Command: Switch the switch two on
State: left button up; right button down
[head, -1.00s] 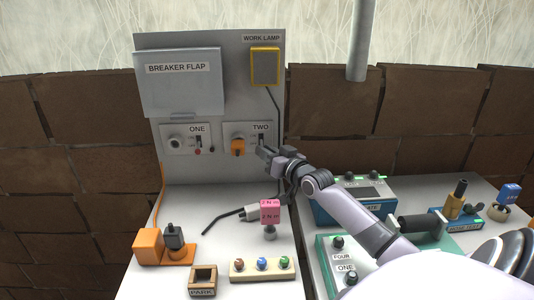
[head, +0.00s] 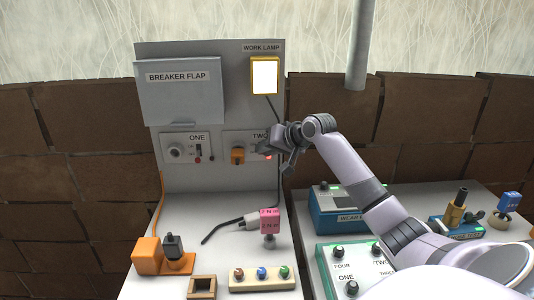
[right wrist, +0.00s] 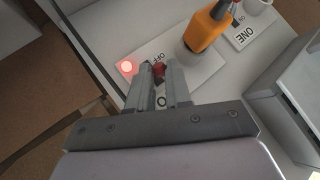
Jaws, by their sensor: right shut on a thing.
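The panel marked TWO (head: 231,138) is on the upright board, partly hidden by my right gripper (head: 268,148). In the right wrist view, the fingers (right wrist: 164,85) are shut on the small switch lever (right wrist: 160,71), whose red tip shows between them beside the OFF label. A red indicator light (right wrist: 127,67) glows next to it and also shows in the head view (head: 268,157). The work lamp (head: 265,75) above is lit white. An orange plug (right wrist: 207,28) sits in the same panel. My left gripper is not in view.
Panel ONE (head: 186,149) is left of it, under the closed breaker flap (head: 178,92). On the bench are a pink block tool (head: 269,221), an orange plug block (head: 147,254), a wooden park holder (head: 202,285) and a strip of coloured knobs (head: 262,279).

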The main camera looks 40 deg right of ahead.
jog(key=shift+w+r+m+g+y, duration=0.2)
jog(key=shift+r+m+g+y, duration=0.1)
jog(key=shift+g, duration=0.2)
dwell(0.3)
jog(key=c, duration=1.1)
grip_release()
jog(key=shift+o, duration=0.2)
jog(key=shift+d, duration=0.1)
jog(key=b+v, duration=0.1)
jog(key=v, duration=0.6)
